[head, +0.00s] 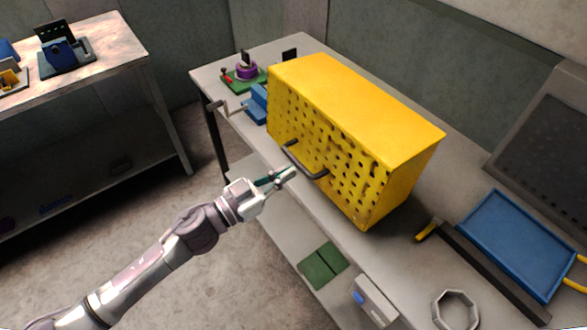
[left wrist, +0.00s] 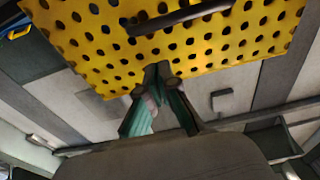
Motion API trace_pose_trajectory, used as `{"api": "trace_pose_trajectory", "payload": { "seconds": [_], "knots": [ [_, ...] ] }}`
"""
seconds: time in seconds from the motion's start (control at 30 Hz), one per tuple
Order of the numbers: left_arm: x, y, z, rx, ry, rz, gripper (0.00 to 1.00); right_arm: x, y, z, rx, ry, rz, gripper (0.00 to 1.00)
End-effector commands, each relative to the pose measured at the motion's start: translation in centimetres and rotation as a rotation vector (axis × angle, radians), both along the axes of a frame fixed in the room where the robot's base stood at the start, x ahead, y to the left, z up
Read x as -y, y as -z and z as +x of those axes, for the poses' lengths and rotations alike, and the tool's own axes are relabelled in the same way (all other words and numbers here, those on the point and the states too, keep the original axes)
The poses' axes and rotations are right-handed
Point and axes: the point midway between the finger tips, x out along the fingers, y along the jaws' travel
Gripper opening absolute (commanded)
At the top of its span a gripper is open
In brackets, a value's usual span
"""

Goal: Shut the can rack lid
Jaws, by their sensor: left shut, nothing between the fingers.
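The can rack is a yellow box (head: 355,100) on the workbench, with a solid top and a perforated front panel (head: 335,160). A dark bar handle (head: 304,163) runs across that panel. The perforated panel, which looks like the lid, hangs down over the front; whether it is fully closed I cannot tell. My left gripper (head: 291,173) is shut and empty, just in front of the panel near the handle. In the left wrist view its fingertips (left wrist: 158,70) are together at the panel's lower edge, below the handle (left wrist: 180,17). Contact is unclear. My right gripper is not in view.
A blue vise (head: 257,104) and a green board with a purple part (head: 246,70) lie left of the rack. A blue tray (head: 515,245), a dark bar with a yellow end (head: 490,268) and a ring (head: 455,310) lie right. Free floor is at front left.

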Motion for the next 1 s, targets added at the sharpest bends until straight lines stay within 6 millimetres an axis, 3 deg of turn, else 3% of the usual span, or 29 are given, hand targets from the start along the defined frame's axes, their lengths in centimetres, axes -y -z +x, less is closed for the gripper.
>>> {"api": "trace_pose_trajectory", "payload": {
  "seconds": [0.2,0.7,1.0],
  "knots": [
    [1.7,2.2,1.3,-0.004,-0.003,0.000,0.00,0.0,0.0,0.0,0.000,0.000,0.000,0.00],
    [2.1,2.8,1.6,-0.002,-0.002,-0.001,0.00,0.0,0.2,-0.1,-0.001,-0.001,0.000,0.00],
    [2.9,5.6,2.1,0.041,0.000,-0.062,0.00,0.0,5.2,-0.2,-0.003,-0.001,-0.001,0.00]
  ]
}}
